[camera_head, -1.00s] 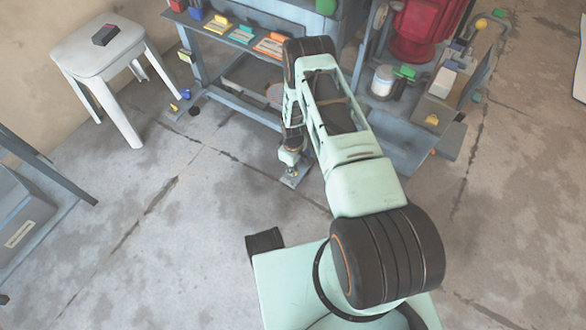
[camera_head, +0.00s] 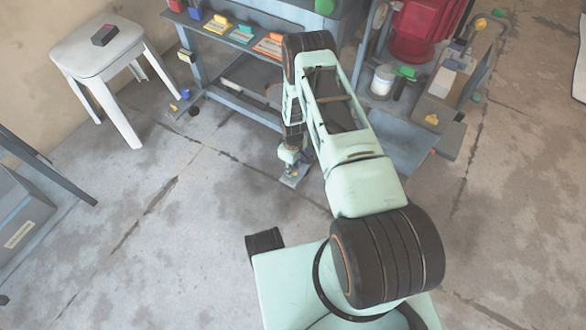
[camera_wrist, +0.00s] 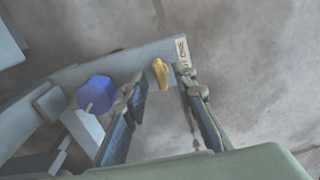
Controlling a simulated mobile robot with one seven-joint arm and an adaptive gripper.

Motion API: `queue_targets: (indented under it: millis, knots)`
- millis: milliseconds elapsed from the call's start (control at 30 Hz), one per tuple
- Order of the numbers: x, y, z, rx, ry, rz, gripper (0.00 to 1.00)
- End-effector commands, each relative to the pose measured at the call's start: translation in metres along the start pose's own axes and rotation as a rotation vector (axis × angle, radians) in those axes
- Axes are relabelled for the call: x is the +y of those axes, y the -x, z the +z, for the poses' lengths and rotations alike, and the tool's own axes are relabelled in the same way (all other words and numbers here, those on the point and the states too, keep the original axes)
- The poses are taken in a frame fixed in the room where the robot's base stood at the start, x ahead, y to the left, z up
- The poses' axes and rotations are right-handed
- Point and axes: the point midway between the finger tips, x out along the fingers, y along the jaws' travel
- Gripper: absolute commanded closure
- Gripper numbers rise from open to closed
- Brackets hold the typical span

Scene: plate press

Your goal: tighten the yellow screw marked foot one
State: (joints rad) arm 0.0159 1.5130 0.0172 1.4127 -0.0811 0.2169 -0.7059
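The yellow screw (camera_wrist: 160,73) shows in the wrist view as a small wing-shaped knob on a grey foot plate (camera_wrist: 118,66). A label reading ONE (camera_wrist: 183,52) is on the plate just right of it. My gripper (camera_wrist: 161,82) is open, with one finger left and one right of the yellow screw and a gap on both sides. Whether the fingertips are level with the screw or above it, I cannot tell. In the head view my gripper (camera_head: 289,164) is low over the foot plate (camera_head: 294,180) at the bench's front corner; the yellow screw is too small to make out there.
A blue knob (camera_wrist: 97,93) stands on the same foot, left of my left finger. In the head view the bench's lower shelf (camera_head: 245,100) is behind my gripper. A trolley (camera_head: 435,135) stands to the right and a white stool (camera_head: 100,50) to the left. The floor in front is clear.

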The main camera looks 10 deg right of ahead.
Motion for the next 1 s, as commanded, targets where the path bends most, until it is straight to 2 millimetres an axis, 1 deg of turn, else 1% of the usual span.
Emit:
queue_targets:
  millis: [400, 533, 700, 1000]
  knots:
    - [0.001, 0.073, 0.000, 0.001, -0.002, 0.001, 0.75]
    - [0.001, 0.092, 0.000, 0.001, -0.002, 0.001, 0.75]
    - [0.001, 0.106, 0.000, 0.000, -0.002, 0.001, 0.75]
    - [0.000, 0.110, 0.001, -0.001, -0.002, 0.000, 0.75]
